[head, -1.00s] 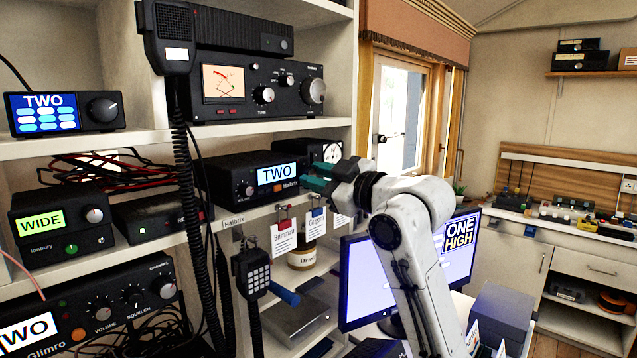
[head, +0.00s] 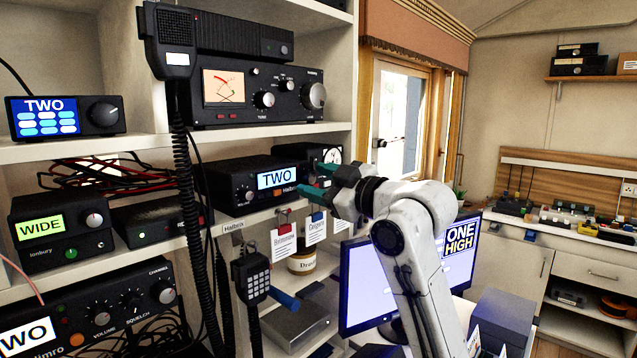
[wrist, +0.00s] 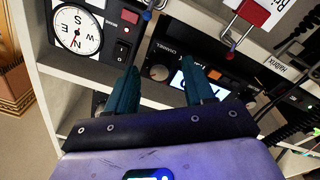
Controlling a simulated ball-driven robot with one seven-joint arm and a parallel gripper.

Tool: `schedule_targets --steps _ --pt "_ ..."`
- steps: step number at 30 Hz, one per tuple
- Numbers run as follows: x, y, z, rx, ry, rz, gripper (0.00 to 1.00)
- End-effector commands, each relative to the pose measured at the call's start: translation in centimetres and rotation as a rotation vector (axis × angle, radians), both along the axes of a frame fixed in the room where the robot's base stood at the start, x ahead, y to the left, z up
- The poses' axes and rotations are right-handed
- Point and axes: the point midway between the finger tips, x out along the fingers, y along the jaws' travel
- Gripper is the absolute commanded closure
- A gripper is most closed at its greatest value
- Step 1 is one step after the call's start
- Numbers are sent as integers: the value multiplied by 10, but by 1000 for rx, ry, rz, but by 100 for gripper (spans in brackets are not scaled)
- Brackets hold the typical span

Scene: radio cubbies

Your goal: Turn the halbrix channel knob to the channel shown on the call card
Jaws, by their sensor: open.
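The Halbrix radio (head: 232,184) is a black box on the middle shelf, with a lit display (head: 277,177) reading TWO. In the wrist view the radio appears tilted, with its display (wrist: 185,82) partly behind a finger. The channel knob (wrist: 159,73) is a dark round knob beside the word CHANNEL, seen between my fingers; in the head view I cannot make it out behind my gripper. My gripper (head: 317,181) has teal fingers, open and empty, in front of the radio's right end. In the wrist view my gripper (wrist: 163,80) points at the radio front; contact cannot be told.
A compass unit (wrist: 78,30) stands beside the radio. Tagged cards (head: 284,242) hang from the shelf edge just below. Other radios show TWO and WIDE.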

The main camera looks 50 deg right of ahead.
Motion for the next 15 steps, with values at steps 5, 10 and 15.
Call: schedule_targets --steps 5,10,15 --pt "-25 -1 -3 -1 -3 -4 47" --pt "-59 -1 -4 -1 -2 -3 47" --pt "-87 -1 -5 0 0 -4 47"
